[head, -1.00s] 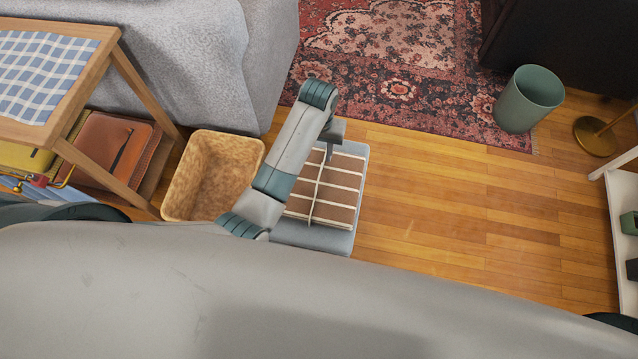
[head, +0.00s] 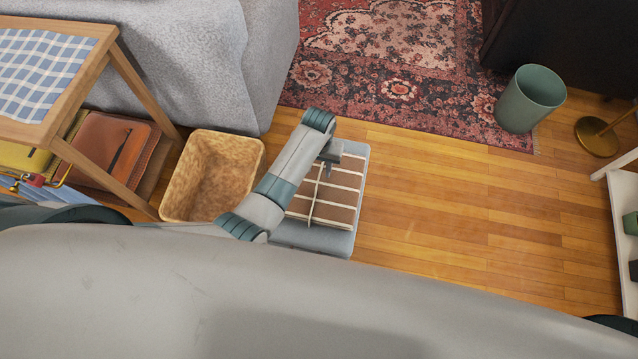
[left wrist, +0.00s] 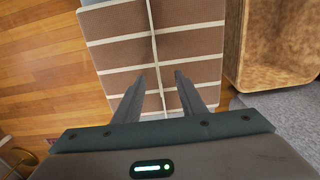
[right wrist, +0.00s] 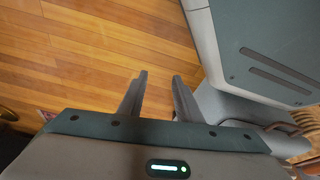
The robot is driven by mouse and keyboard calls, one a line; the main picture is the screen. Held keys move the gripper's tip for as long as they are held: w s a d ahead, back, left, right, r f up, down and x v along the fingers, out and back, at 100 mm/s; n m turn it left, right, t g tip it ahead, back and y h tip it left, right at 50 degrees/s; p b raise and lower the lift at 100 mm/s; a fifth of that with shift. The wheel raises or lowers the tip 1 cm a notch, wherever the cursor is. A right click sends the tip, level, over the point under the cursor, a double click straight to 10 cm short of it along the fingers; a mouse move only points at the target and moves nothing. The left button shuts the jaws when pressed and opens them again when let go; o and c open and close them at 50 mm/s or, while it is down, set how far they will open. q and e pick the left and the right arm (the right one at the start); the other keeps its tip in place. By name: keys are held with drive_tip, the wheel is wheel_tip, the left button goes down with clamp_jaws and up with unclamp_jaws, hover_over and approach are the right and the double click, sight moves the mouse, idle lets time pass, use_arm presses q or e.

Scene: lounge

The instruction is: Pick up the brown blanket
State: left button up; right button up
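The brown blanket (head: 338,187) is folded, with cream stripes, and lies on a light grey padded stool (head: 310,239). The blanket also fills the upper middle of the left wrist view (left wrist: 186,52). My left gripper (head: 328,165) is over the blanket's far part in the head view. In the left wrist view its two fingers (left wrist: 160,84) are apart with the blanket beneath them and nothing clearly gripped. Whether they touch the cloth I cannot tell. My right gripper (right wrist: 158,82) is open and empty above the wooden floor, and it is hidden in the head view.
A tan basket (head: 167,205) stands left of the stool, near a wooden table (head: 118,62) and a grey covered sofa (head: 205,75). A green bin (head: 530,98) stands at the right by the patterned rug (head: 400,85). The wooden floor (head: 450,210) right of the stool is clear.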

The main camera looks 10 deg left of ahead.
sight(319, 177)
use_arm(q)
drive_tip(key=shift+f, duration=0.2)
drive_tip(key=f, duration=0.4)
drive_tip(key=shift+s+d+b, duration=0.1)
drive_tip(key=shift+s+b, duration=0.15)
drive_tip(key=shift+b, duration=0.15)
drive_tip(key=shift+f, duration=0.4)
use_arm(e)
drive_tip(key=shift+s+d+f+g, duration=0.15)
drive_tip(key=shift+s+g, duration=0.25)
drive_tip(key=shift+s, duration=0.25)
drive_tip(key=shift+s+f, duration=0.1)
drive_tip(key=shift+s, duration=0.1)
use_arm(q)
clamp_jaws()
use_arm(e)
drive_tip(key=shift+w, duration=0.6)
